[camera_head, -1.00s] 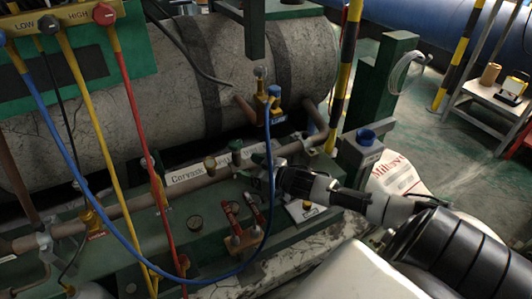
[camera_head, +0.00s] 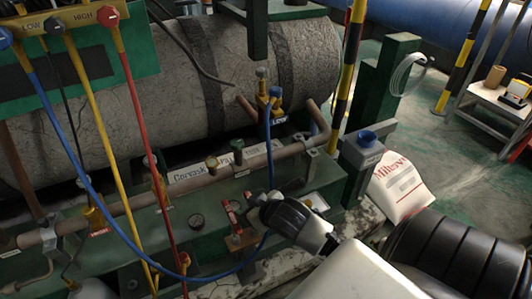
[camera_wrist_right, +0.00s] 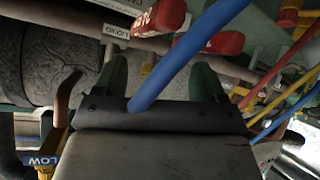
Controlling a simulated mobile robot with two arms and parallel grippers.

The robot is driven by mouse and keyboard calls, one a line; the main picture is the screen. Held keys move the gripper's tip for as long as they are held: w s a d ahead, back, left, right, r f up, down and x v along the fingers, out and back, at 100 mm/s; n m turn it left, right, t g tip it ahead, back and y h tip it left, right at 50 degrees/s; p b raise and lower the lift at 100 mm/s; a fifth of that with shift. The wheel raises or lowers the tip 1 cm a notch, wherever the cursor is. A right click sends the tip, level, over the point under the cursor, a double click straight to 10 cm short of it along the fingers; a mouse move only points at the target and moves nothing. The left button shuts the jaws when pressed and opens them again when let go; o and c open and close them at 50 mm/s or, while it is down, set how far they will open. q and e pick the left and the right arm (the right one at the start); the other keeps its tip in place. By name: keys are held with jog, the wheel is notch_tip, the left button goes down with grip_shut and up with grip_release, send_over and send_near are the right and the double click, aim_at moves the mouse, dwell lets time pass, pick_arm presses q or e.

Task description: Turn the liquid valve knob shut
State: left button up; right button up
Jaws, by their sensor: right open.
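My right gripper (camera_head: 258,199) is over the two red-handled valves on the green skid, its fingers partly hidden behind my wrist. In the right wrist view the gripper (camera_wrist_right: 158,76) is open, with nothing seen held between its fingers. Two red valve handles, one near (camera_wrist_right: 162,16) and one farther right (camera_wrist_right: 224,42), lie just beyond the fingertips, apart from them. A small plate that seems to read LIQUID (camera_wrist_right: 116,31) is beside the left one. In the head view one red handle (camera_head: 231,213) still shows. I cannot tell for sure which knob is the liquid one. My left gripper is not seen.
A blue hose (camera_wrist_right: 180,58) crosses in front of my right gripper's fingers; it hangs from the gauge manifold (camera_head: 57,25). Yellow (camera_head: 98,115) and red (camera_head: 140,115) hoses hang left. A pipe (camera_head: 195,178) with several valves runs behind. A white sack (camera_head: 400,188) is at right.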

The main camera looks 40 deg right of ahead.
jog(key=s+f+n+g+h+p, duration=0.2)
jog(key=s+n+g, duration=0.1)
jog(key=s, duration=0.2)
jog(key=shift+s+a, duration=0.25)
jog(key=shift+s, duration=0.1)
